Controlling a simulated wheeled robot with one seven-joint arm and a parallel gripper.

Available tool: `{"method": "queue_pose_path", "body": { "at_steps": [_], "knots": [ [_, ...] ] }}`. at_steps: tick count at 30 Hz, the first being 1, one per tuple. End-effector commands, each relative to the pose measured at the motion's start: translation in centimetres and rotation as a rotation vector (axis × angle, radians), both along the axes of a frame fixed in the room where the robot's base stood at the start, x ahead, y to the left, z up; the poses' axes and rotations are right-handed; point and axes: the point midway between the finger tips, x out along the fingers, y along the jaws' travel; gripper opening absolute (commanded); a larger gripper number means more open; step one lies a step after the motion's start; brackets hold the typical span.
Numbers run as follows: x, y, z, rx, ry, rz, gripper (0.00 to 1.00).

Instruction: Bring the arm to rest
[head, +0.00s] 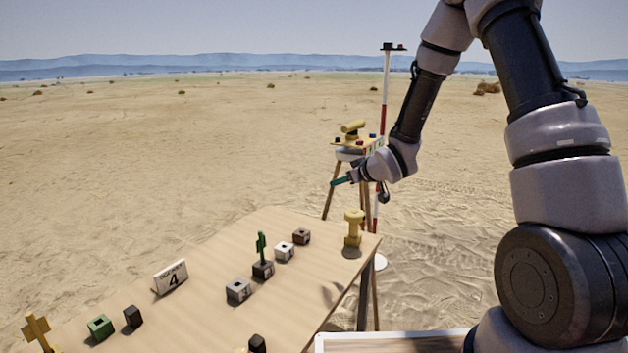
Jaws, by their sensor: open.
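My arm (412,115) reaches up and then bends down in the right half of the head view. My gripper (345,181) is at its lower end, pointing left, above the far right end of the table (200,262). It is open, and I see nothing held in it. A teal part shows at its tip; the fingers are too small to make out clearly. A yellow pillar-like piece (353,228) stands on the table below the gripper, apart from it.
A tripod (331,190) with a yellow instrument (352,130) and a red-and-white pole (384,95) stand behind the gripper. Several small blocks, a cactus figure (262,248), a number 4 sign (171,277) and a yellow cross (37,331) are on the table. Open sand lies left.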

Motion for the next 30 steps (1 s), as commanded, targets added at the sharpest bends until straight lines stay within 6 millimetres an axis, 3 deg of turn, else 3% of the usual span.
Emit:
{"method": "queue_pose_path", "body": {
  "at_steps": [1,8,15,22,27,30],
  "knots": [
    [-0.1,-1.6,2.5,-0.015,0.01,-0.05,0.49],
    [-3.3,-8.4,10.4,-0.041,0.121,-0.281,0.49],
    [-10.4,-13.9,17.2,0.019,0.254,-0.506,0.49],
    [-19.9,-16.7,21.7,0.152,0.401,-0.67,0.49],
    [-26.8,-16.9,23.4,0.27,0.511,-0.737,0.49],
    [-29.8,-16.7,23.8,0.325,0.562,-0.754,0.49]
  ]
}}
